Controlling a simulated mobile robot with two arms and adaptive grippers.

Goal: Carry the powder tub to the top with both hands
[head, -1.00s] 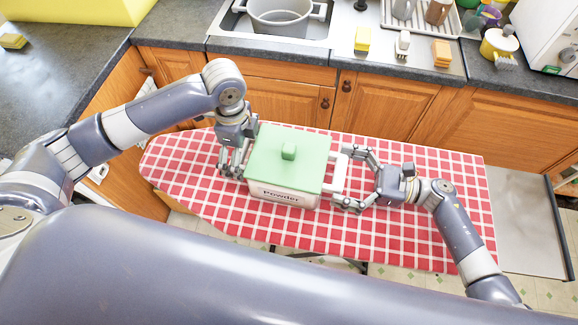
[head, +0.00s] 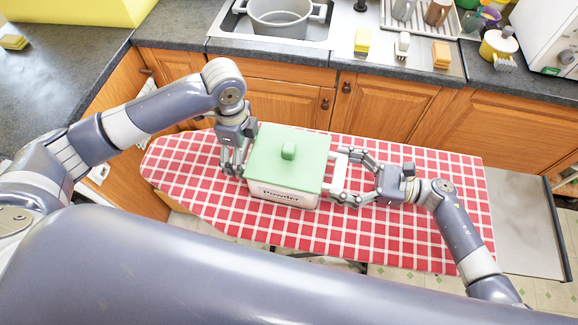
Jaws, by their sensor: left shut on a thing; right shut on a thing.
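The powder tub (head: 283,195) is a cream box with a green lid and a square green knob, labelled "Powder". It stands on the red checked ironing board (head: 420,240). A white handle (head: 340,172) sticks out on its right side. My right gripper (head: 344,176) is shut on this handle, fingers at both ends of it. My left gripper (head: 234,170) is shut at the tub's left side, its fingers against the handle there, which they mostly hide. The dark worktop (head: 85,85) runs along the back and left.
On the worktop behind are a sink with a grey pot (head: 280,18), a yellow sponge (head: 362,41), a brush (head: 402,45), an orange sponge stack (head: 441,54) and a yellow pot (head: 497,45). A white appliance (head: 545,35) stands right. The left worktop has bare room.

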